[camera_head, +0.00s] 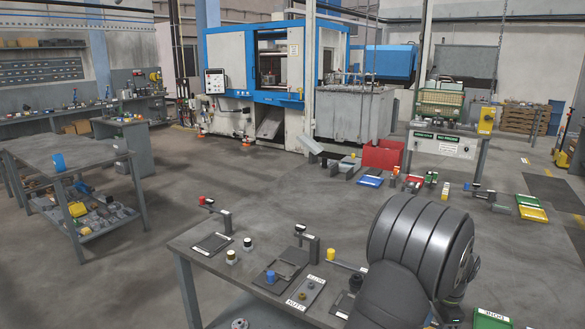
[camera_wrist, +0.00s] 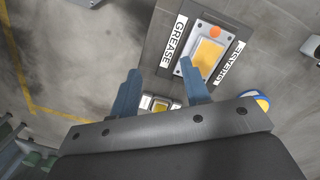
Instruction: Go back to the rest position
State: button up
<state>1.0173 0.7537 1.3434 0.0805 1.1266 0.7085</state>
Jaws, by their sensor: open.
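My gripper (camera_wrist: 160,67) shows in the wrist view with its two blue-grey fingers spread apart and nothing between them. A metal plate (camera_wrist: 191,72) with a yellow-orange pad (camera_wrist: 208,54) and an orange round spot lies beyond the right finger, between two white strips reading GREASE. A small pale item with yellow shows low between the fingers, partly hidden by the gripper's body. In the camera_head view my dark grey arm fills the lower right, and the gripper cannot be made out there. No rest position is marked in either view.
A workbench (camera_head: 222,264) in front holds dark plates, small posts, a blue-capped piece (camera_head: 270,277) and a tray marked NUTS (camera_head: 305,292). A blue and white machine (camera_head: 232,62) stands behind. Another table (camera_head: 62,152) is at left. Open floor lies between.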

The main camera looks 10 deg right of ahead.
jog(key=w+a+f+n, duration=0.1)
jog(key=w+a, duration=0.2)
jog(key=w+a+f+n, duration=0.1)
jog(key=w+a+n, duration=0.1)
jog(key=w+a, duration=0.1)
jog(key=w+a+f+n, duration=0.1)
jog(key=w+a+n, duration=0.1)
jog(key=w+a, duration=0.2)
jog(key=shift+a+f+g, duration=0.15)
jog(key=shift+a+g, duration=0.15)
jog(key=shift+a, duration=0.35)
jog(key=w+a+f+n, duration=0.1)
jog(key=w+a+n, duration=0.1)
jog(key=a, duration=0.2)
jog(key=w+a+f+n, duration=0.1)
jog(key=w+a+n, duration=0.1)
jog(key=a, duration=0.3)
jog(key=w+a+f+n, duration=0.1)
jog(key=w+a+n, duration=0.1)
jog(key=a, duration=0.3)
jog(key=shift+w+a+f, duration=0.15)
jog(key=shift+w+f, duration=0.05)
